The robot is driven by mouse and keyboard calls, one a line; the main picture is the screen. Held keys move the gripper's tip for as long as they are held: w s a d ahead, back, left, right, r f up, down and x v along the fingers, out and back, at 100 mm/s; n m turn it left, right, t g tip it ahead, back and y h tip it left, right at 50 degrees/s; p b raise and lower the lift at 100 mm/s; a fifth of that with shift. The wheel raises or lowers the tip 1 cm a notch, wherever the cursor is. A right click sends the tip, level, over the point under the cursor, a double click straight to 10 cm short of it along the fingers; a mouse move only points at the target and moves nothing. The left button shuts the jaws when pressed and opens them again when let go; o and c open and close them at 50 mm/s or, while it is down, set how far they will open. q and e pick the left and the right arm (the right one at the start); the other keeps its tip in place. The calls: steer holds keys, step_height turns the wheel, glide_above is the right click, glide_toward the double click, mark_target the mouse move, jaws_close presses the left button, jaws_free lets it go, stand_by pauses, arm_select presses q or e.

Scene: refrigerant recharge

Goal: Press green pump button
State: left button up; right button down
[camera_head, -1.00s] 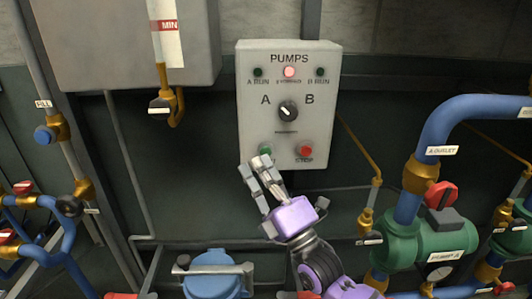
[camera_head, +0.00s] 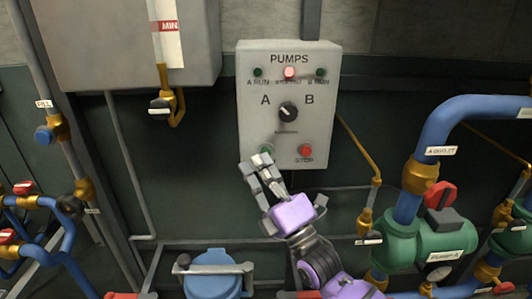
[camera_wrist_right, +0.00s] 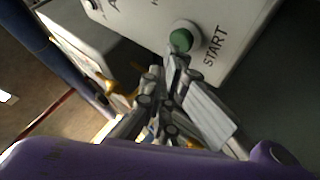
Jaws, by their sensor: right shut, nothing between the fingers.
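The green START button (camera_head: 266,149) sits at the lower left of the grey PUMPS control box (camera_head: 316,125). In the head view it is partly covered by my right gripper (camera_head: 257,162). In the right wrist view the green button (camera_wrist_right: 181,40) shows in a pale ring beside the word START. My right gripper (camera_wrist_right: 172,62) is shut and empty, its fingertips just below the button. I cannot tell whether they touch it. My left gripper is not in view.
The red STOP button (camera_head: 305,150) is at the box's lower right. A black selector knob (camera_head: 288,112) sits between A and B. The middle red lamp (camera_head: 289,72) is lit. A green pump (camera_head: 430,242) with blue pipes stands at right; a blue-lidded vessel (camera_head: 211,274) is below.

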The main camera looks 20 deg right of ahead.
steer(key=shift+w+d, duration=0.1)
steer(key=shift+w, duration=0.4)
stand_by(0.4)
steer(key=shift+s, duration=0.1)
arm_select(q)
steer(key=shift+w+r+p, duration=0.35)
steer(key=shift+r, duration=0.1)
arm_select(e)
steer(key=shift+s+a, duration=0.25)
steer(key=shift+s, duration=0.6)
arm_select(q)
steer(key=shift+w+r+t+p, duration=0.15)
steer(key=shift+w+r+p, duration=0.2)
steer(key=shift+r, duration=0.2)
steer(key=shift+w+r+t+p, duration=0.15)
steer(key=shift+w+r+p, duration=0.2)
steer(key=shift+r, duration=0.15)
arm_select(e)
steer(key=s, duration=0.2)
steer(key=s+a, duration=0.1)
steer(key=s, duration=0.1)
steer(key=shift+s+a, duration=0.2)
steer(key=shift+s, duration=0.2)
